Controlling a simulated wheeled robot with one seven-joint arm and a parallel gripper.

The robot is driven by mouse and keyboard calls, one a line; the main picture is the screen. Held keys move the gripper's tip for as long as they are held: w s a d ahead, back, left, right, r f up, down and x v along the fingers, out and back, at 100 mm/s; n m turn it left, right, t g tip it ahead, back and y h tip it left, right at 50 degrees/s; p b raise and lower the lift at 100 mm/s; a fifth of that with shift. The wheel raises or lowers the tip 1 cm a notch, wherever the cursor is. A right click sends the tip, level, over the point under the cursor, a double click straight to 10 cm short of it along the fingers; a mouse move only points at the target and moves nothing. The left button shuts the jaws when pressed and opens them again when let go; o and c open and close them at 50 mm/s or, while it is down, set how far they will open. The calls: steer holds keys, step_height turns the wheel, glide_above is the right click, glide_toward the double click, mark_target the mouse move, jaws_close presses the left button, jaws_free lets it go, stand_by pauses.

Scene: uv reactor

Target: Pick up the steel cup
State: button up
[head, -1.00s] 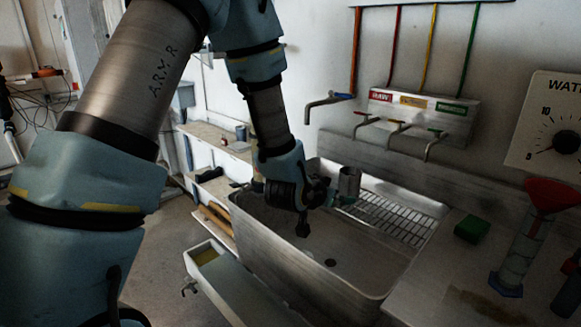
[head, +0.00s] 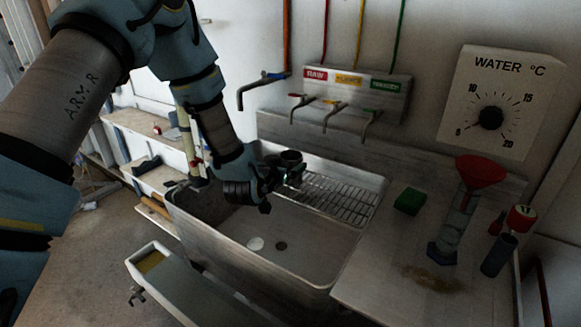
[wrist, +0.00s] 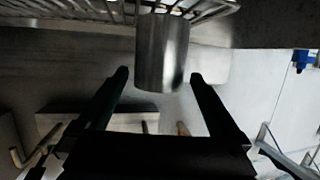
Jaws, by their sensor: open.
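The steel cup (head: 291,158) is a small grey metal cylinder at the left end of the wire rack, over the sink. In the wrist view the cup (wrist: 162,52) appears below the rack bars, as this view looks upside down. My gripper (head: 284,178) is right by the cup in the head view, partly covering its lower part. In the wrist view my gripper (wrist: 159,76) is open, with one dark finger on each side of the cup. Gaps show between the cup and both fingers. Whether the cup rests on the rack is hard to tell.
The wire rack (head: 338,201) lies across the right of the sink (head: 230,262). Taps (head: 333,117) stick out from the wall above. A green sponge (head: 409,201) and a red funnel (head: 481,170) in a cylinder stand on the right counter. A pale round thing (head: 256,243) lies in the sink.

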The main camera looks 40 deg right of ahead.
steer(key=shift+p+x, duration=0.75)
steer(key=shift+x, duration=1.2)
steer(key=shift+c, duration=0.2)
jaws_close()
